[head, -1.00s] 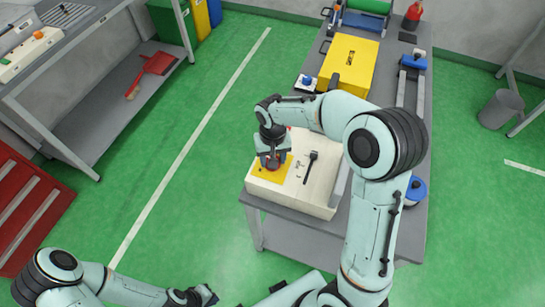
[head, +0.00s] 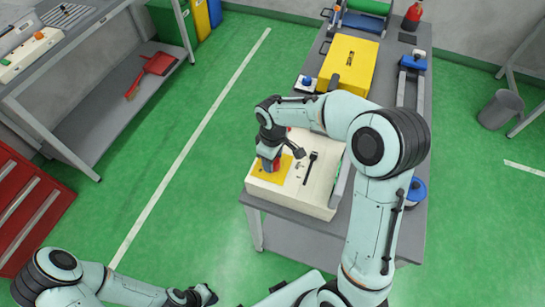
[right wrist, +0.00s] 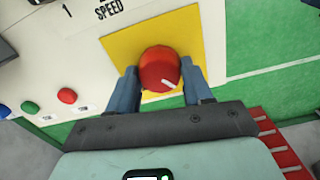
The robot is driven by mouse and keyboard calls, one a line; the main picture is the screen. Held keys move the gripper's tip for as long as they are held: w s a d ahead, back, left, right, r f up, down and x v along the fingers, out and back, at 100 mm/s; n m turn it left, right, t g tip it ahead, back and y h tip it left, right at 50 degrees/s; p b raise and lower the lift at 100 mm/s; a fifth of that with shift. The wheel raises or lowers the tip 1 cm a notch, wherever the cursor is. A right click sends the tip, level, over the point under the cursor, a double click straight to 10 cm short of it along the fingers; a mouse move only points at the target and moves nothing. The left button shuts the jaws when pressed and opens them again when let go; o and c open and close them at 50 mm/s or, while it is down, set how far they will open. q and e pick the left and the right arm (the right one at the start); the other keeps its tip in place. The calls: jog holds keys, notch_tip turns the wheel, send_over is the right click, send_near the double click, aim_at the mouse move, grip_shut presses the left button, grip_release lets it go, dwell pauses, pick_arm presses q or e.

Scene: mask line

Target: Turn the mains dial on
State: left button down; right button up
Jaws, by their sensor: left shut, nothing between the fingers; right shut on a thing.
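The mains dial is a red knob (right wrist: 160,69) with a white pointer mark, on a yellow square plate (right wrist: 190,35) in the right wrist view. The pointer is slanted toward the lower right there. My right gripper (right wrist: 160,80) is shut on the dial, one finger on each side. In the head view the yellow plate (head: 262,177) is on the cream control box (head: 300,202), and my right gripper (head: 271,163) stands over it, mostly covering the dial. My left gripper (head: 207,295) is shut and empty at the bottom, away from the box.
A yellow case (head: 348,62) stands farther back on the grey table (head: 395,235). Green floor is free to the left.

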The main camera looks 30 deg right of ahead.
pick_arm(q)
jog(key=shift+w+r, duration=0.1)
pick_arm(e)
jog(key=shift+r+n, duration=0.1)
jog(key=shift+n, duration=0.8)
jog(key=o, duration=1)
jog(key=shift+o, duration=0.2)
pick_arm(q)
jog(key=shift+w+r+p, duration=0.65)
jog(key=shift+w+r, duration=0.15)
pick_arm(e)
notch_tip(320, 180, up, 13)
jog(key=shift+r, duration=0.15)
